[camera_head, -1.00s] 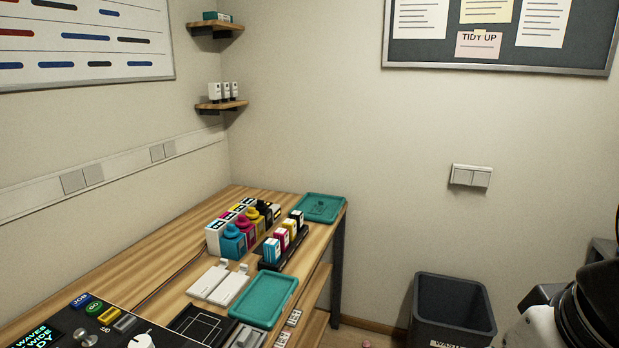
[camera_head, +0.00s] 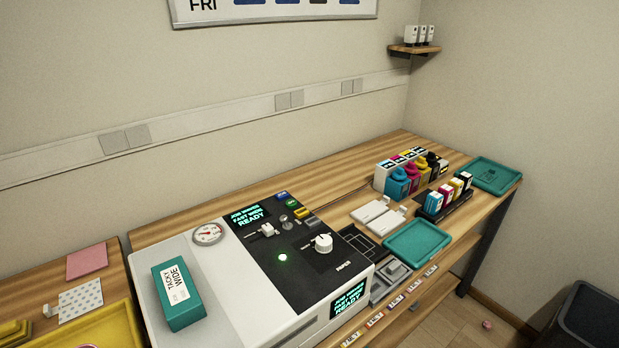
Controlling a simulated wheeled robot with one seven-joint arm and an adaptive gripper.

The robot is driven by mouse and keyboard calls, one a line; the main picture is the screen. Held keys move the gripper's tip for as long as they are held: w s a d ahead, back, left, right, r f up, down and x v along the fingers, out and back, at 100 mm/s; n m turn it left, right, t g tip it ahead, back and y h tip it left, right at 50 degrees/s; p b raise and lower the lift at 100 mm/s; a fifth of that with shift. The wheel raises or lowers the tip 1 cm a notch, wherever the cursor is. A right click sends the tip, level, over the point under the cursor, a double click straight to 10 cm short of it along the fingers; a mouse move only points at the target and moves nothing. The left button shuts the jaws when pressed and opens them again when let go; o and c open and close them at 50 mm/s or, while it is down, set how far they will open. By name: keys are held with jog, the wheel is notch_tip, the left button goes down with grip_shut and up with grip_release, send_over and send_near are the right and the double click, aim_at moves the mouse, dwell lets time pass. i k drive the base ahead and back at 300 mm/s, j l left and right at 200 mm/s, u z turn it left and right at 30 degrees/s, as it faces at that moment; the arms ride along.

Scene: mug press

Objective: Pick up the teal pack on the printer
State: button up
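The teal pack (camera_head: 182,295) is a box with a white label on its top. It lies on the white left part of the printer's top, near the printer's left side. The printer (camera_head: 240,303) is a white and black machine on the wooden table, with a dial, a knob, coloured buttons and lit displays. Nothing rests on the pack. My gripper is not in view.
Right of the printer are a teal tray (camera_head: 418,241), white blocks (camera_head: 378,214), ink bottles (camera_head: 402,180) and a cartridge rack (camera_head: 446,201). Another teal tray (camera_head: 488,175) is at the far corner. A yellow tray (camera_head: 112,328) and pink paper (camera_head: 87,262) are left. A dark bin (camera_head: 590,318) stands lower right.

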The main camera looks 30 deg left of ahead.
aim_at(183, 306)
jog(key=u, duration=0.4)
jog(key=k+u, duration=0.1)
jog(key=u, duration=0.3)
jog(key=k+u, duration=0.1)
jog(key=u, duration=0.65)
jog(key=i+l, duration=0.1)
jog(key=l, duration=0.2)
jog(key=i+l, duration=0.1)
jog(key=l, duration=0.2)
jog(key=i+l, duration=0.1)
jog(key=l, duration=0.15)
